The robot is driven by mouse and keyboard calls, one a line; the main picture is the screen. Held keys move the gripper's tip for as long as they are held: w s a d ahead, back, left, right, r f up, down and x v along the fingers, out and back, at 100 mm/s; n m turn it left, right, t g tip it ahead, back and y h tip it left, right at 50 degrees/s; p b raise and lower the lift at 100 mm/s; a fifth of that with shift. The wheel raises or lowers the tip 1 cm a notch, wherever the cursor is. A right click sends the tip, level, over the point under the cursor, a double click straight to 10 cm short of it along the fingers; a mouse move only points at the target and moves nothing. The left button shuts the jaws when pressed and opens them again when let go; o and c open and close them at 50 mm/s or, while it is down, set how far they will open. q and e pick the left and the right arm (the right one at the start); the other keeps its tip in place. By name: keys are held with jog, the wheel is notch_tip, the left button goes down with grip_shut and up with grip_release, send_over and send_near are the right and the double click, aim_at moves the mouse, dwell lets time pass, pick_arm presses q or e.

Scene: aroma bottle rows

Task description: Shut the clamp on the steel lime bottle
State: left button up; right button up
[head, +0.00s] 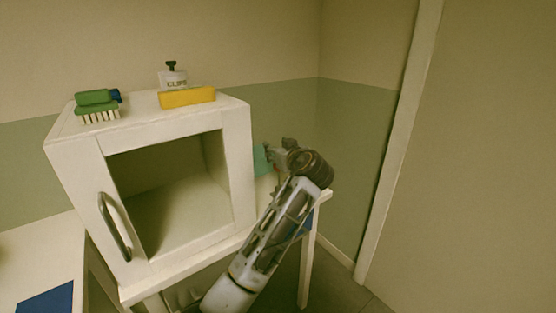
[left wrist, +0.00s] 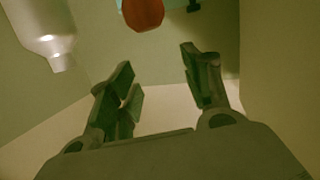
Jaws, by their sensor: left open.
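An arm, which I take to be my left, reaches up from the bottom of the head view to the right side of the white cabinet. My left gripper (head: 277,154) is small there and partly hidden by its wrist. In the left wrist view the left gripper (left wrist: 160,88) is open, with nothing between its fingers. A pale silvery bottle-shaped thing (left wrist: 45,32) with a narrow end pointing down is at upper left, apart from the fingers. I cannot tell whether it is the steel lime bottle. A rounded orange-red thing (left wrist: 143,13) is cut off at the top, beyond the fingertips. My right gripper is not in view.
The white cabinet (head: 75,152) has an open, empty-looking front. On top are a green brush (head: 97,101), a dark-capped jar (head: 172,79) and a yellow block (head: 187,96). A teal thing (head: 261,160) is beside the gripper. A blue mat (head: 45,300) lies at lower left.

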pick_arm(q)
jog(key=shift+r, duration=1.9)
